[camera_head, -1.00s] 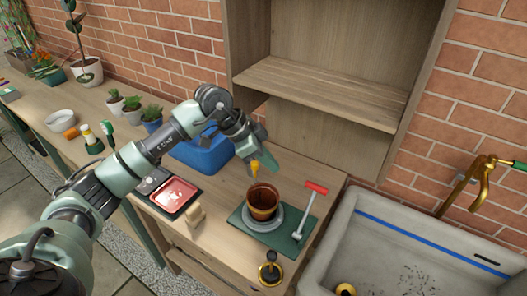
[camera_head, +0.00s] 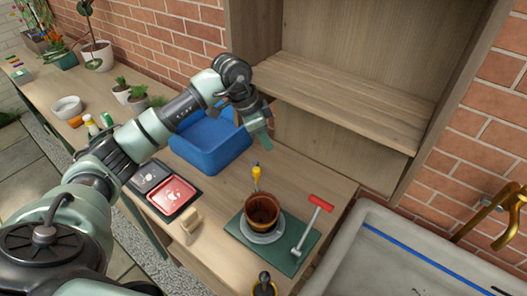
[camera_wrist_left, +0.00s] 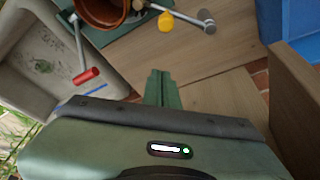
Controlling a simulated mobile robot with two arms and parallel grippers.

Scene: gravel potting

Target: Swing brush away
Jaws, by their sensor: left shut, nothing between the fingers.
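My left gripper (camera_head: 262,146) is shut and empty, above the table behind the pot; its fingers show closed together in the left wrist view (camera_wrist_left: 161,88). A small yellow-ended tool (camera_head: 256,178) is just behind the brown pot (camera_head: 263,209), below and apart from my gripper. In the wrist view its yellow end (camera_wrist_left: 165,22) lies beside grey metal parts. I cannot tell for sure whether it is the brush. The pot stands on a grey saucer (camera_head: 262,238) on a green mat (camera_head: 283,257). A red-handled tool (camera_head: 313,228) lies on the mat's right.
A blue bin (camera_head: 212,150) stands behind and left of the pot. A black tray with a red dish (camera_head: 172,196) and a small wooden block (camera_head: 192,222) are to the left. A wooden shelf (camera_head: 340,95) rises behind; a grey sink (camera_head: 400,255) is at right.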

